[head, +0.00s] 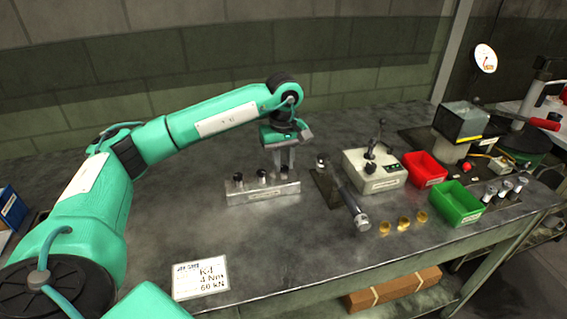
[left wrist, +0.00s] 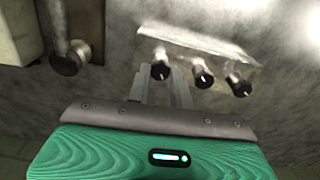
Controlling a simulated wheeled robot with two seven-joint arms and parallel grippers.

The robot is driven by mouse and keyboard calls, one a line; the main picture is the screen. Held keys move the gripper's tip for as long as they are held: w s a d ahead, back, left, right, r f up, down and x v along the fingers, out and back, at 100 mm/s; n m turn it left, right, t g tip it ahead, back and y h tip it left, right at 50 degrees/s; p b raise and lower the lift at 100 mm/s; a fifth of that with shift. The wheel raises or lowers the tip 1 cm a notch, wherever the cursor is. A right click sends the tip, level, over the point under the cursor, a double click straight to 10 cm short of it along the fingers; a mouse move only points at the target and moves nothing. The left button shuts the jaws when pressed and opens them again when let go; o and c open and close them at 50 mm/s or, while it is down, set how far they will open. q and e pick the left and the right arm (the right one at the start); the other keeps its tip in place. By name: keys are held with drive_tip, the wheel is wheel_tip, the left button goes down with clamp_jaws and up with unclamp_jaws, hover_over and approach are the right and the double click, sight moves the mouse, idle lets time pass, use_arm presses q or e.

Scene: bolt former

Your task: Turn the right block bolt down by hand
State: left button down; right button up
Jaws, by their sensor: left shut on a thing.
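A pale metal block (head: 262,193) lies on the bench with three dark-headed bolts standing in its top. The right block bolt (head: 283,173) is under my left gripper (head: 284,160), which points straight down. In the left wrist view the block (left wrist: 195,42) is seen reversed, and the right block bolt (left wrist: 160,70) sits between the two fingers of my left gripper (left wrist: 160,88). The fingers are shut on its head. The middle bolt (head: 262,176) and left bolt (head: 238,180) stand free. My right gripper is not in view.
Several brass pieces (head: 403,223) lie in front. A printed card (head: 200,278) lies near the front edge.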

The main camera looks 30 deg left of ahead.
sight(284, 167)
use_arm(q)
drive_tip(key=shift+w+r, duration=0.1)
drive_tip(key=shift+r, duration=0.1)
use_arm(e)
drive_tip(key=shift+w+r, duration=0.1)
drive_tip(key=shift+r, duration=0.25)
use_arm(q)
drive_tip(key=c, duration=1.5)
unclamp_jaws()
drive_tip(key=shift+o, duration=1.3)
wheel_tip(284, 167, up, 14)
drive_tip(key=shift+f, duration=0.15)
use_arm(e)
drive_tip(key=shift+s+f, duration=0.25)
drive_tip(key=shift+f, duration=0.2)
